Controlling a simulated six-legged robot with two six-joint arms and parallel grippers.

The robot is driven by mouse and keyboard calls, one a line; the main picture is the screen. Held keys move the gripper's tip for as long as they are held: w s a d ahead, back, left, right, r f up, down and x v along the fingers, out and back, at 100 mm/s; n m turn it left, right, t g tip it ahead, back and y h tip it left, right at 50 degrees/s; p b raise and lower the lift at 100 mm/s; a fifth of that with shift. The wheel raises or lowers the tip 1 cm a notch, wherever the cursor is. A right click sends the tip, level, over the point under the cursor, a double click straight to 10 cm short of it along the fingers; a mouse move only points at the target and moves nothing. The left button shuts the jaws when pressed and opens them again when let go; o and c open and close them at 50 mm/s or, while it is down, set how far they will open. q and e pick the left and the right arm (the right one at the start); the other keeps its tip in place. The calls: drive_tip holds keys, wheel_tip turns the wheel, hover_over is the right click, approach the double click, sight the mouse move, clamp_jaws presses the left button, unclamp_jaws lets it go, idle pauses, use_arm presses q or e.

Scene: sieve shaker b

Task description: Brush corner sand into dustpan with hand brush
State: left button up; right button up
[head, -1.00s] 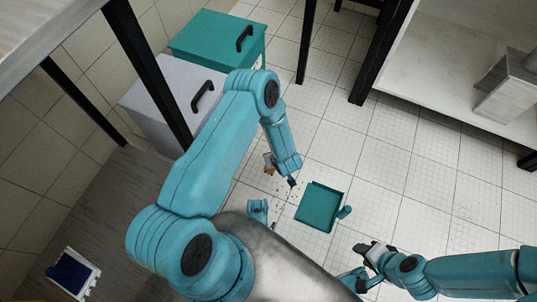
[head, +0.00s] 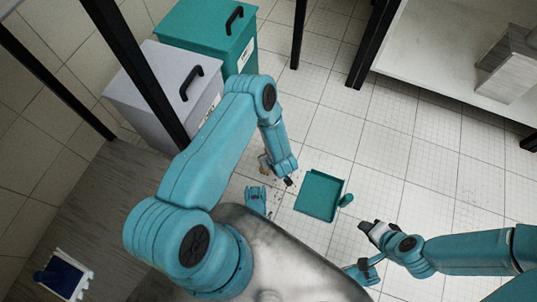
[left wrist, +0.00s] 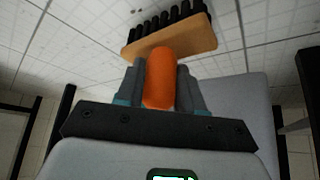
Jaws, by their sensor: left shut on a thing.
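My left gripper (head: 288,179) is shut on the orange handle of the hand brush (left wrist: 159,78). In the left wrist view, the brush has a light wooden head with black bristles, held beyond the fingers. In the head view the brush is mostly hidden; a small tan bit shows beside the gripper. The teal dustpan (head: 318,196) lies on the tiled floor, just right of that gripper, its handle toward the right. Dark specks of sand (head: 272,192) lie on the floor left of the dustpan. My right gripper (head: 372,230) is below and right of the dustpan; its jaw opening is unclear.
A grey bin (head: 160,88) and a teal bin (head: 205,35) stand at the upper left, behind a black table leg. A white shelf (head: 440,65) with black legs is at the upper right. Open tiled floor (head: 430,170) lies right of the dustpan.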

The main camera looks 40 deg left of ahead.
use_arm(q)
drive_tip(key=shift+w+r+p, duration=0.1)
drive_tip(key=shift+r+p, duration=0.2)
drive_tip(key=shift+r, duration=0.1)
drive_tip(key=shift+f, duration=0.15)
drive_tip(key=shift+f, duration=1.15)
drive_tip(key=shift+w+d+r, duration=0.1)
drive_tip(key=shift+w+d, duration=0.15)
drive_tip(key=shift+d, duration=0.75)
drive_tip(key=shift+w+d+f, duration=0.1)
drive_tip(key=shift+w+d, duration=0.1)
drive_tip(key=shift+d, duration=0.8)
drive_tip(key=shift+w+d+r, duration=0.1)
drive_tip(key=shift+w+d, duration=0.15)
drive_tip(key=shift+d, duration=0.75)
drive_tip(key=shift+d, duration=0.1)
